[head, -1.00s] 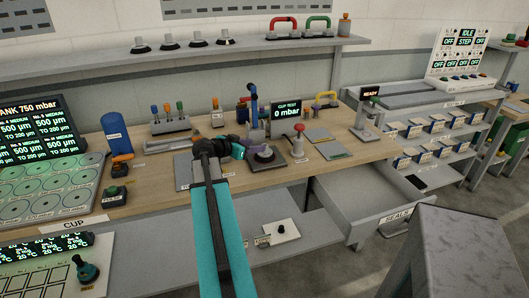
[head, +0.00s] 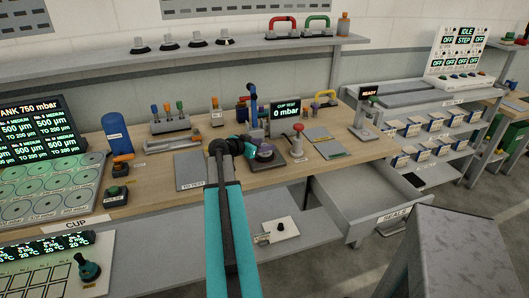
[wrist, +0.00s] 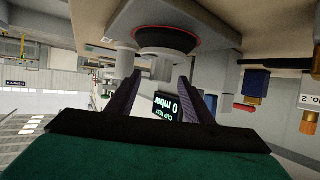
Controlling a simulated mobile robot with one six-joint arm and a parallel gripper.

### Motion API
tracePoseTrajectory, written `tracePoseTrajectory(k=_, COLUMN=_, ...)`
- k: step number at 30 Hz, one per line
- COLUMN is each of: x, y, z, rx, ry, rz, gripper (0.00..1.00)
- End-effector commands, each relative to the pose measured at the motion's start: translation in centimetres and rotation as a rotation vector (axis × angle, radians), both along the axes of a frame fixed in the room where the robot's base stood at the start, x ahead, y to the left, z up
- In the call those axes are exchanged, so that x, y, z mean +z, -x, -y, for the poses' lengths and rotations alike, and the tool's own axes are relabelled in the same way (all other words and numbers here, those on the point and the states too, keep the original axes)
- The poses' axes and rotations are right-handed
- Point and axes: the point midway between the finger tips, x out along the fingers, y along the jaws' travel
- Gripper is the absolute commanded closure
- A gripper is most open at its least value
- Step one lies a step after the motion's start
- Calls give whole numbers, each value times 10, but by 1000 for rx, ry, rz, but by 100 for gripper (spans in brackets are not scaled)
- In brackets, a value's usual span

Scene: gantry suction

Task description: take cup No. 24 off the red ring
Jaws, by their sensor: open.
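In the wrist view, which is upside down, a dark round cup (wrist: 166,41) sits within a thin red ring (wrist: 196,37) on a pale grey block. No number is readable on the cup. My gripper (wrist: 160,84) is open, with its two dark fingers apart and nothing held between them. The fingertips point towards the cup and lie just short of it in the picture; contact cannot be told. In the head view my gripper (head: 264,151) is over the dark test plate (head: 279,163) and hides most of the cup there.
The cup test display (head: 285,110) reads 0 mbar and stands close behind my gripper. A red-knobbed post (head: 299,133) is just to the right. A grey mat (head: 190,170) lies clear on the left. A blue cylinder (head: 116,132) stands further left.

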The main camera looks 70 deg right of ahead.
Motion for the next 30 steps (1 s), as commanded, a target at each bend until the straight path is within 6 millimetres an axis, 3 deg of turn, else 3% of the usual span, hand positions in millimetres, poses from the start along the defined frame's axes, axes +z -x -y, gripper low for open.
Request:
tracePoseTrajectory(k=15, x=-21, y=13, z=38, rx=0, ry=-1, rz=-1, gripper=53)
tracePoseTrajectory(k=30, x=-24, y=14, z=40, rx=2, ry=0, rz=0, gripper=53)
